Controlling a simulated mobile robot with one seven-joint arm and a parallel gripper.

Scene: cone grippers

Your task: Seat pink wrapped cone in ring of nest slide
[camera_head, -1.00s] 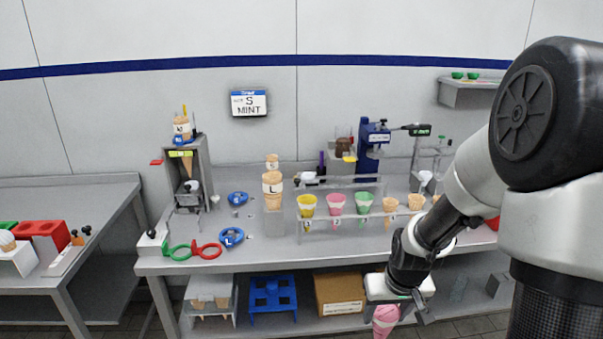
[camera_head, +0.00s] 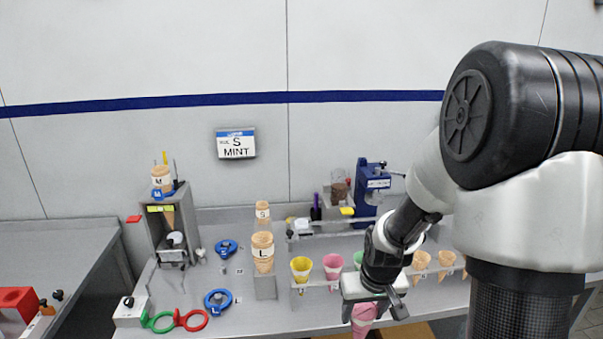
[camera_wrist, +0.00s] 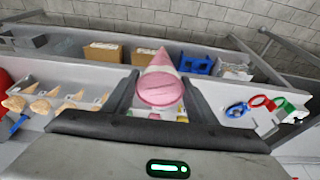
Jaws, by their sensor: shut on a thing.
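My gripper (camera_head: 373,300) is shut on a pink wrapped cone (camera_head: 363,317), held at the front edge of the bench. In the wrist view the pink cone (camera_wrist: 158,85) sits between the two dark fingers, a pale band around it. A second pink cone (camera_head: 332,265) stands in the clear rack beside a yellow cone (camera_head: 301,268). The green and red rings (camera_head: 176,320) lie at the bench's front left; they also show in the wrist view (camera_wrist: 262,103). I cannot tell which part is the nest slide.
A grey stand (camera_head: 172,225) with a cone is at the back left. Blue rings (camera_head: 217,300) lie on the bench. Plain cones (camera_head: 421,262) stand right of my gripper. A sign reading S MINT (camera_head: 236,145) hangs on the wall. A blue machine (camera_head: 372,190) stands behind.

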